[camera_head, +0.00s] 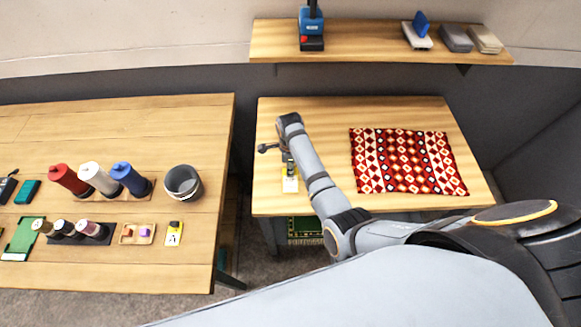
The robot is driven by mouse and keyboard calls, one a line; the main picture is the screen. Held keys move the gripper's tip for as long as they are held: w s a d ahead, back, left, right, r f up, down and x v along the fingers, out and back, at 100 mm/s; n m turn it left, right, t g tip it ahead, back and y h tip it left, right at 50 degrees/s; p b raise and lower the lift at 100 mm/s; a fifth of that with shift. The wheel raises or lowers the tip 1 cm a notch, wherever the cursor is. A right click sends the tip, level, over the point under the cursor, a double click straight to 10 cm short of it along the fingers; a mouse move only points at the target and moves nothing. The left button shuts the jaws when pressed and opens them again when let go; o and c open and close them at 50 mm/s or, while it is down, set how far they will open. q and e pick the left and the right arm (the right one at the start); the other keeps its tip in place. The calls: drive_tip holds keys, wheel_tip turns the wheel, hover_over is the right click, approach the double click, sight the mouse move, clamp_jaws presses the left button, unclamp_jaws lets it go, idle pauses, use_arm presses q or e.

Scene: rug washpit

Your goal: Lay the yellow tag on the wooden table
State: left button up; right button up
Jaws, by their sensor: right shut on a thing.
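My right gripper (289,166) is over the left part of the right-hand wooden table (320,112), pointing down, with my arm reaching in from the right. It is shut on the yellow tag (290,185), which shows just below the fingers as a small yellow piece with a white face. I cannot tell whether the tag touches the table top or hangs just above it. The fingertips are small and partly hidden by my wrist. My left gripper is not in view.
A red patterned rug (405,160) lies on the same table. A similar yellow card (174,234) lies on the left wooden table (120,265), near a grey bucket (183,185) and coloured spools (131,179). A shelf (365,40) hangs behind. The table's left front is mostly bare.

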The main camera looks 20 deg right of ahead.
drive_tip(key=shift+a+f, duration=0.1)
drive_tip(key=shift+f, duration=0.05)
drive_tip(key=o, duration=0.9)
drive_tip(key=shift+f, duration=0.1)
wheel_tip(320, 180, up, 12)
drive_tip(key=shift+r, duration=0.25)
drive_tip(key=shift+f, duration=0.1)
